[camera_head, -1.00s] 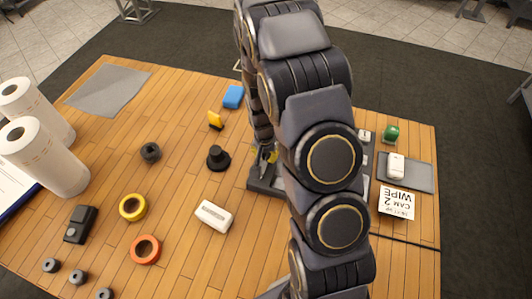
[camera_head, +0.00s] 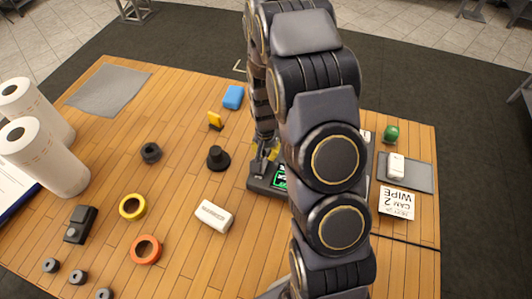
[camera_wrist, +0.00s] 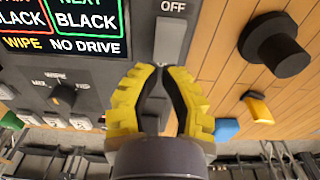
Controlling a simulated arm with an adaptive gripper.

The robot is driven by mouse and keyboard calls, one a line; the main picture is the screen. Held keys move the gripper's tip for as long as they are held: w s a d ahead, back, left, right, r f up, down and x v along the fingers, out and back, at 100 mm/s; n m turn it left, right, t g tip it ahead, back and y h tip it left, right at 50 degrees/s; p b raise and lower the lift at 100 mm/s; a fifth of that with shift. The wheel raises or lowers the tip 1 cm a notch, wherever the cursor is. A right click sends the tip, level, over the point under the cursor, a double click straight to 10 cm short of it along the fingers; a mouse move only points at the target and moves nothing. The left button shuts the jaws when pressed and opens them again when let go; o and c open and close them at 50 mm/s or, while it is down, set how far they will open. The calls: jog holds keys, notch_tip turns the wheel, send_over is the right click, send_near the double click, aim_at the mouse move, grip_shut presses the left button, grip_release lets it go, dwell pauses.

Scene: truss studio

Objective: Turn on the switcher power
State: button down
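The switcher is a dark console (camera_head: 262,188) on the wooden table, partly hidden behind my arm in the head view. In the wrist view its lit screen (camera_wrist: 75,22) reads "NEXT BLACK" and "WIPE NO DRIVE". Right of the screen is a grey rocker switch (camera_wrist: 170,40) with an "OFF" label (camera_wrist: 173,6) at the picture's top. Which way the rocker is tilted is unclear. My gripper (camera_wrist: 162,70) has yellow fingers with dark pads, their tips together and nothing held. The tips are just below the rocker in the picture; contact cannot be told.
A black round knob-like object (camera_head: 218,158), a yellow item (camera_head: 215,120) and a blue block (camera_head: 233,97) stand left of the console. A white box (camera_head: 214,215) lies nearer. Bare table lies between the loose items.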

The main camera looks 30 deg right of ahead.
jog(key=shift+r, duration=0.15)
notch_tip(320, 180, up, 14)
jog(key=w+d, duration=0.1)
dwell(0.4)
jog(key=shift+w, duration=0.1)
dwell(0.3)
